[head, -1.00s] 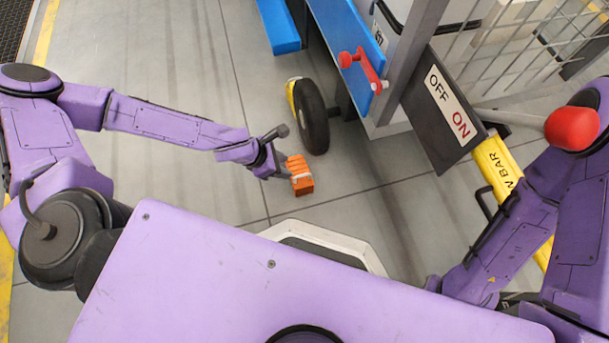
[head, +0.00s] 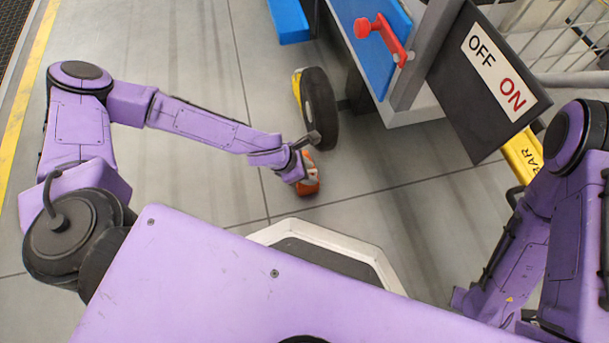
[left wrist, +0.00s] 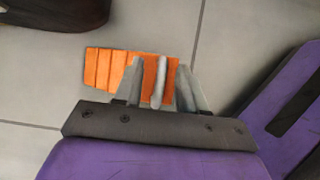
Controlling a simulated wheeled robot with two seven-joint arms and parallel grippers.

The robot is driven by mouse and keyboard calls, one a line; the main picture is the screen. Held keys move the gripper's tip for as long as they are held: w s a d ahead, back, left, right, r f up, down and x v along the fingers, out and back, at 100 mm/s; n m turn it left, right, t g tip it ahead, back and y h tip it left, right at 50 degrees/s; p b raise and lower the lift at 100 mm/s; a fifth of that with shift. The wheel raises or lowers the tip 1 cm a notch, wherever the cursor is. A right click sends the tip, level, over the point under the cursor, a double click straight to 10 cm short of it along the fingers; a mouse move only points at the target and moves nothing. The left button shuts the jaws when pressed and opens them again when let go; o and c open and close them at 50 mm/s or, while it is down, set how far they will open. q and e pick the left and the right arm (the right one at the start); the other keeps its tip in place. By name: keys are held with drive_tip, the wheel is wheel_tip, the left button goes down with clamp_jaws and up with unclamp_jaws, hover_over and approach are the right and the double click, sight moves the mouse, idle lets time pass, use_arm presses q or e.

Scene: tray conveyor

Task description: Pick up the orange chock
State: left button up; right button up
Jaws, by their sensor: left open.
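The orange chock (head: 311,188) is on the grey floor in the head view, beside a black wheel, and partly hidden by my left gripper. My left gripper (head: 303,174) is over the chock. In the left wrist view, the chock (left wrist: 104,70) has a ribbed left part, and a pale grey upright bar crosses its right part. My left gripper (left wrist: 160,88) is open there, with one finger on each side of the bar. I cannot tell whether the fingers touch it. My right arm is at the right of the head view, but its gripper does not show.
The black wheel (head: 320,108) with a yellow bracket stands just beyond the chock. Above it are a blue panel (head: 372,40) with a red handle (head: 381,36) and an OFF/ON sign (head: 495,70).

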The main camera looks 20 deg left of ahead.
use_arm(q)
clamp_jaws()
idle(1.4)
